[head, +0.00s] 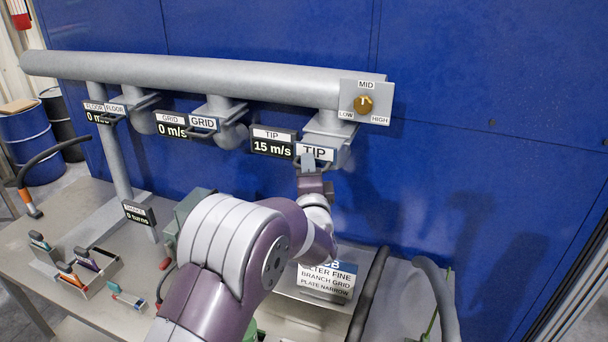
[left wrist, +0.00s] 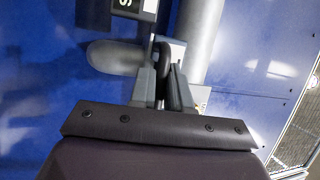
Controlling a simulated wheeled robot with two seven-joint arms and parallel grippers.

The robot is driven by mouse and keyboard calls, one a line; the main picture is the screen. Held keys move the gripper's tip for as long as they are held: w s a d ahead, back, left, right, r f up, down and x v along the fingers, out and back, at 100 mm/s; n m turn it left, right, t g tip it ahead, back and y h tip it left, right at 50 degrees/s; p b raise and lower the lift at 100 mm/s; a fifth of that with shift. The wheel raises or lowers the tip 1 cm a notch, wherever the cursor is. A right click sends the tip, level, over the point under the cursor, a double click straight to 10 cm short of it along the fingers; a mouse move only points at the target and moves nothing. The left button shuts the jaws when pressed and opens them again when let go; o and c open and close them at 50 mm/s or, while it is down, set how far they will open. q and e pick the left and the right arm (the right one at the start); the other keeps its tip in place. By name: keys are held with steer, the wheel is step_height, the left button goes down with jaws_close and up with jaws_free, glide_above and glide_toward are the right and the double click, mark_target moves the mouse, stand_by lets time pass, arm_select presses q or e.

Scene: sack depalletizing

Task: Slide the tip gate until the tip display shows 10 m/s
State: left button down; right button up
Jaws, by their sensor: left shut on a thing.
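The tip gate (head: 316,152) is the one labelled TIP, at the right end of the overhead duct. The tip display (head: 272,146) beside it reads 15 m/s. My left gripper (head: 308,164) is at the front of the tip gate, shut on its handle. In the left wrist view the fingers (left wrist: 163,88) close around the dark bar of the handle (left wrist: 164,60). The lower part of the gate is partly hidden behind my left arm. My right gripper is not in view.
The grid gate (head: 203,123) and floor gate (head: 115,108) displays read 0 m/s. A knob (head: 363,105) with LOW, MID and HIGH marks is on the duct's right end. A sign plate (head: 327,279), hoses and small tools are on the bench below.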

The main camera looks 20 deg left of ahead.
arm_select(q)
steer(key=shift+w, duration=0.7)
steer(key=c, duration=1.2)
jaws_free()
steer(key=shift+s, duration=0.1)
steer(key=shift+o, duration=0.2)
steer(key=b+v, duration=0.3)
steer(key=v, duration=0.9)
steer(key=shift+s+b, duration=0.2)
steer(key=shift+b, duration=0.2)
steer(key=shift+d+f, duration=0.1)
steer(key=shift+f, duration=0.05)
